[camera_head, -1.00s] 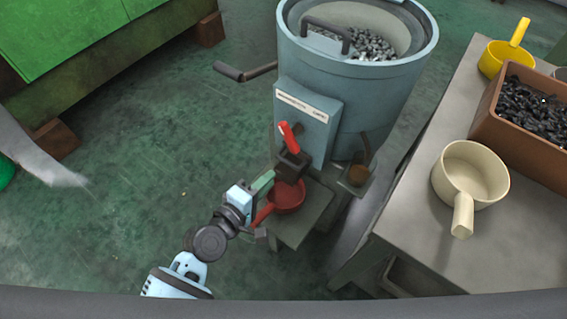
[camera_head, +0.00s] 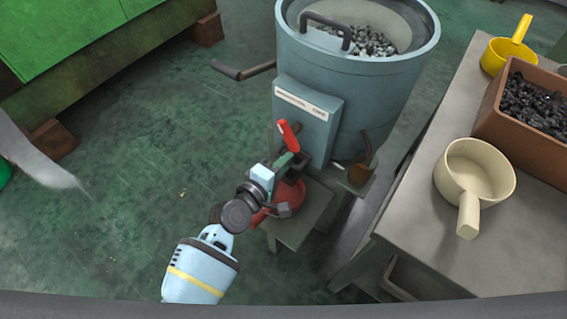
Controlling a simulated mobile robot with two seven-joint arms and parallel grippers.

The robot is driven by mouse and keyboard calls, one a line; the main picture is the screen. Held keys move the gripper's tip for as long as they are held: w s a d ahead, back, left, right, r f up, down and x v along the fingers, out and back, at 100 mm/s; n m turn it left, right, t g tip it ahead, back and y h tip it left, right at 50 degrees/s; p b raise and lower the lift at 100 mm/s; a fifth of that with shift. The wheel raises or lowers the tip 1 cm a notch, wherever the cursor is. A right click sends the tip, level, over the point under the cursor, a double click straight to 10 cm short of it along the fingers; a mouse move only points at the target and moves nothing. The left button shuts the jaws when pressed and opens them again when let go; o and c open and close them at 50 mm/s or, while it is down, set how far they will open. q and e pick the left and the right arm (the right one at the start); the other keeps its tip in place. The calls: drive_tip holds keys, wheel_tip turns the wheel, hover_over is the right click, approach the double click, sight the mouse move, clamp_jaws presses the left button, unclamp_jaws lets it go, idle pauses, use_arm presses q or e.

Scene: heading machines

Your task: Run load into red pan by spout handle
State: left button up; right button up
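A blue-grey round hopper machine (camera_head: 345,100) holds dark metal pieces (camera_head: 368,42) in its open bowl. A red spout handle (camera_head: 288,135) sticks up from the spout at the front of its box. A red pan (camera_head: 292,196) sits on a small stand below the spout, partly hidden by my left gripper. My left gripper (camera_head: 289,186) is in front of the spout, over the pan and just below the red handle. Its fingers overlap the dark spout, so I cannot tell if they are open or touching anything. My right gripper is not in view.
A grey table (camera_head: 415,225) on the right holds a cream pan (camera_head: 476,172), a yellow pan (camera_head: 497,56) and a brown bin (camera_head: 540,148) of dark pieces. A dark crank arm (camera_head: 243,71) juts from the hopper's left. Open green floor (camera_head: 130,190) lies left.

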use_arm(q)
clamp_jaws()
drive_tip(key=v, duration=0.3)
drive_tip(key=shift+s+a+f+p, duration=0.3)
drive_tip(key=shift+s+p, duration=0.05)
drive_tip(key=shift+p, duration=0.05)
drive_tip(key=shift+c, duration=0.2)
unclamp_jaws()
drive_tip(key=shift+o, duration=0.3)
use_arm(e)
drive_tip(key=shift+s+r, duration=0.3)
